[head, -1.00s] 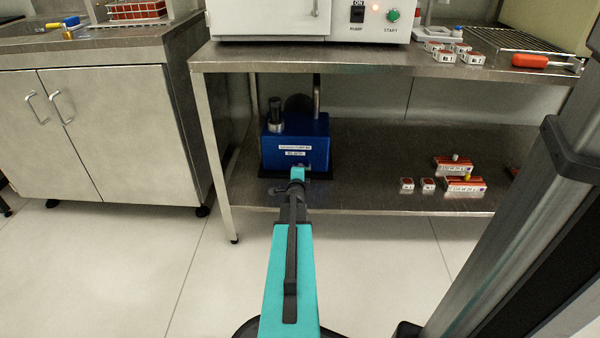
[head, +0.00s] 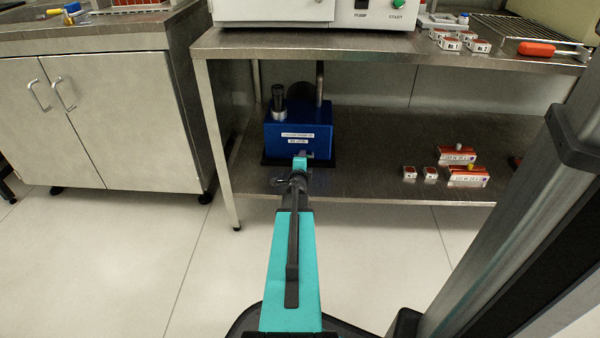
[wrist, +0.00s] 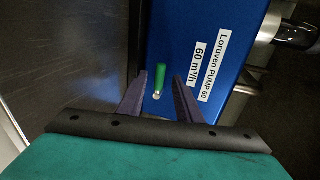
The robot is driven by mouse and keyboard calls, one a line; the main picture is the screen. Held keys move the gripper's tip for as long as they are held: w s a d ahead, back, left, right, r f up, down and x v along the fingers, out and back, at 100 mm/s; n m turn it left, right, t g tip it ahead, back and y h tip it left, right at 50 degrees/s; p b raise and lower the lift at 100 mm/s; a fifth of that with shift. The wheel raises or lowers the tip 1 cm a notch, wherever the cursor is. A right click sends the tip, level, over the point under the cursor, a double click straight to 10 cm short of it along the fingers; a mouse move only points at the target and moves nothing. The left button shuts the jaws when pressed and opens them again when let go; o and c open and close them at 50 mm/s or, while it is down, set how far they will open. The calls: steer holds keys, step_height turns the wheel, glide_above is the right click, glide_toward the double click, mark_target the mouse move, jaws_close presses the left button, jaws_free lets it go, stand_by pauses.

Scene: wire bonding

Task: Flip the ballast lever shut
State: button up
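The blue pump (head: 284,138) stands on the lower shelf of the steel bench, with white labels on its front. It fills the upper right of the wrist view (wrist: 205,25). A short green lever (wrist: 160,77) with a pale metal end shows against the blue face, beside the label. My gripper (wrist: 160,82) is open, with one dark finger on each side of the lever in the wrist view. Gaps show between lever and fingers; the depth between them is hard to tell. In the head view my gripper (head: 302,156) is in front of the pump's lower front, and the lever is not visible.
The bench top (head: 300,45) overhangs the pump, and a bench leg (head: 216,150) stands to its left. Small red-and-white boxes (head: 457,155) lie on the lower shelf (head: 370,150) to the right. The shelf between them is clear.

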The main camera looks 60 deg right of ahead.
steer(key=p+v, duration=0.3)
steer(key=v, duration=0.6)
steer(key=shift+a+r, duration=0.2)
steer(key=shift+a, duration=0.1)
steer(key=shift+s+a+p, duration=0.15)
steer(key=shift+s+p, duration=0.05)
steer(key=shift+p, duration=0.55)
steer(key=shift+p+v, duration=0.85)
steer(key=shift+p, duration=1.25)
steer(key=shift+w, duration=0.1)
